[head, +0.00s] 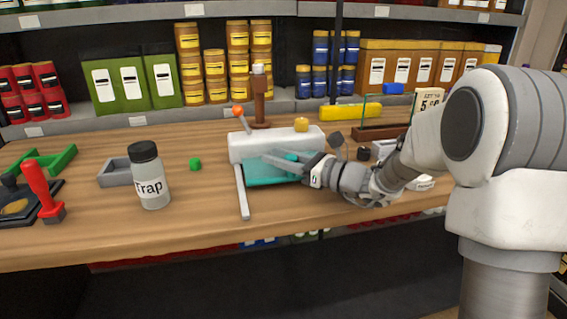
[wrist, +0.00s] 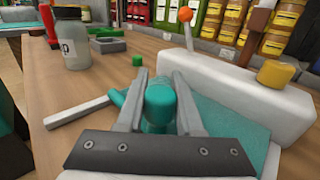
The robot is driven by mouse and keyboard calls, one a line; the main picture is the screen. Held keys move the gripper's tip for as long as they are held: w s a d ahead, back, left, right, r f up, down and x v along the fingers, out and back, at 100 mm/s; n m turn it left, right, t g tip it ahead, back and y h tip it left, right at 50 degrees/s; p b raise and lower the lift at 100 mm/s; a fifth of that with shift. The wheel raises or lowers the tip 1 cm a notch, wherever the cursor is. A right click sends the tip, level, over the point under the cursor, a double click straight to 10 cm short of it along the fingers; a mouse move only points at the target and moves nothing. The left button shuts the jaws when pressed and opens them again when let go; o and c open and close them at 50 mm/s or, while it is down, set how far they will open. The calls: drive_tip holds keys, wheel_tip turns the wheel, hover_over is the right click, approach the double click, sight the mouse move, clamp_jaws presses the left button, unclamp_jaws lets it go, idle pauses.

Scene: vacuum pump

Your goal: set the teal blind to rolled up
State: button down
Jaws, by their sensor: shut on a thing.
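The teal blind (head: 258,174) hangs as a teal sheet from the front of a white housing (head: 250,146) on the wooden counter. In the wrist view the sheet (wrist: 235,130) shows to the right of my gripper, below the white housing (wrist: 228,88). My gripper (head: 283,158) reaches in from the right, over the sheet. In the wrist view my gripper (wrist: 160,92) is shut on a rounded teal piece (wrist: 158,102), apparently part of the blind. My fingers and arm hide part of the sheet and its right side in the head view.
An orange-tipped lever (head: 241,116) stands at the housing's left end. A grey bar (head: 242,192) lies left of the sheet. A Trap jar (head: 149,178), a green cube (head: 195,164) and a red-handled tool (head: 42,190) are farther left. A yellow piece (head: 301,124) sits on the housing.

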drive_tip(key=shift+w+a, duration=0.25)
drive_tip(key=shift+w, duration=0.65)
drive_tip(key=c, duration=0.5)
unclamp_jaws()
drive_tip(key=shift+c, duration=0.2)
drive_tip(key=shift+d, duration=0.1)
drive_tip(key=p+v, duration=0.3)
drive_tip(key=v, duration=1.4)
drive_tip(key=shift+s, duration=0.1)
drive_tip(key=shift+r+p, duration=0.1)
drive_tip(key=shift+p, duration=0.2)
